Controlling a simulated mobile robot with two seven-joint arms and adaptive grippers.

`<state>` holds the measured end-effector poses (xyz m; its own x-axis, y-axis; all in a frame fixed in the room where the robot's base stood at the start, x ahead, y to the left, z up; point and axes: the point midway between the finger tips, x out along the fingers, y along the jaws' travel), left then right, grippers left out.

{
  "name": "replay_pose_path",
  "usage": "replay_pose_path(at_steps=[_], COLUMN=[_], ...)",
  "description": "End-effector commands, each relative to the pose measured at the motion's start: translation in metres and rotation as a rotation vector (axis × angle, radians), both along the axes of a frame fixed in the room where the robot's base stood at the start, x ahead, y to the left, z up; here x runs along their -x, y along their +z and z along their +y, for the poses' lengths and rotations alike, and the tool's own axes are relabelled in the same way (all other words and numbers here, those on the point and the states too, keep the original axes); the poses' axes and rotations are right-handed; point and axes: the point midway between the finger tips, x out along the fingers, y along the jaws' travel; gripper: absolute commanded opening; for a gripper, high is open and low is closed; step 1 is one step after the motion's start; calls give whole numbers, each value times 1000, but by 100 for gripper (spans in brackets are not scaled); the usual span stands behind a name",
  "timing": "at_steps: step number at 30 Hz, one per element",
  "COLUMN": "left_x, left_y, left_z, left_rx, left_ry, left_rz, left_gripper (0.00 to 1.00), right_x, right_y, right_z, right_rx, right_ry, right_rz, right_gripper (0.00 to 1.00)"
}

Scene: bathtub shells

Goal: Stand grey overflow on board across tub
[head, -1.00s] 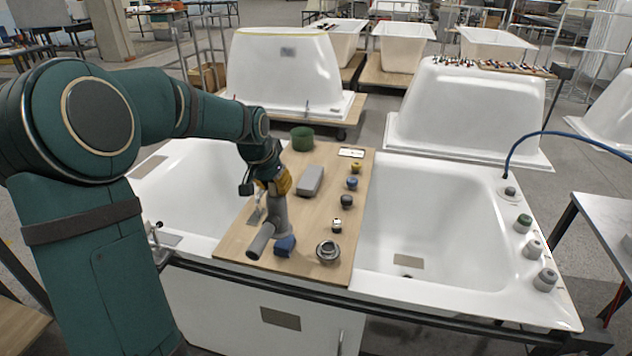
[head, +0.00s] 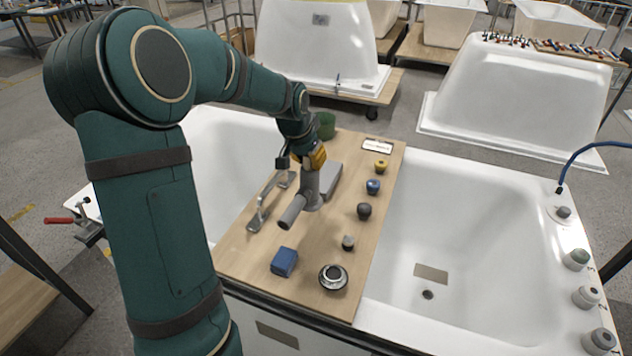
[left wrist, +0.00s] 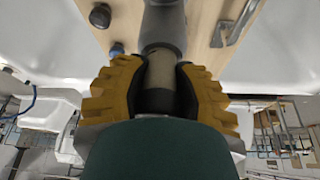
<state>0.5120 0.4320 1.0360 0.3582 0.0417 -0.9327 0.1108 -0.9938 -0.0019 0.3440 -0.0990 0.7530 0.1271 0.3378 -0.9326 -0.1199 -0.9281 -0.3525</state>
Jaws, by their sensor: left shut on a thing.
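The wooden board (head: 312,264) lies across the white tub. The grey overflow (head: 292,210), an elbow-shaped pipe, is held by my left gripper (head: 314,170) over the middle of the board. Its vertical part runs up into the jaws and its other arm points toward the front left. I cannot tell whether it touches the board. In the left wrist view the yellow fingers (left wrist: 160,82) are closed around the overflow's pipe (left wrist: 163,27). My right gripper is not in view.
Around the overflow are a blue block (head: 284,261), a metal ring fitting (head: 333,277), a metal bracket (head: 268,202), a grey block (head: 331,181) and a green cup (head: 325,125). Several small knobs, one dark (head: 364,211), line the board's right side.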

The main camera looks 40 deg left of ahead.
Motion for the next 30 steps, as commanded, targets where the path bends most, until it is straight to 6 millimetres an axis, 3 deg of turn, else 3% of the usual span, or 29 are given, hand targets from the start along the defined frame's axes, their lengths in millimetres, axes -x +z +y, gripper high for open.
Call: replay_pose_path(at_steps=[15,24,25,26,27,30], left_x=[0,0,0,0,0,0], left_y=[-64,-65,-66,-66,-66,-66], left_z=[0,0,0,0,0,0], left_rx=[0,-1,0,0,0,0], left_ry=[-1,0,0,0,0,0], left_rz=[1,-2,-1,-1,-1,-1], left_gripper=[0,0,42,52,61,61], right_x=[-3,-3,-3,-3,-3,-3], right_y=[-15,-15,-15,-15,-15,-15], right_z=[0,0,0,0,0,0], right_rx=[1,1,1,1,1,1], right_ry=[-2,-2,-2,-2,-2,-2], right_rz=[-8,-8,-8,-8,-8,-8], right_gripper=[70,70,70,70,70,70])
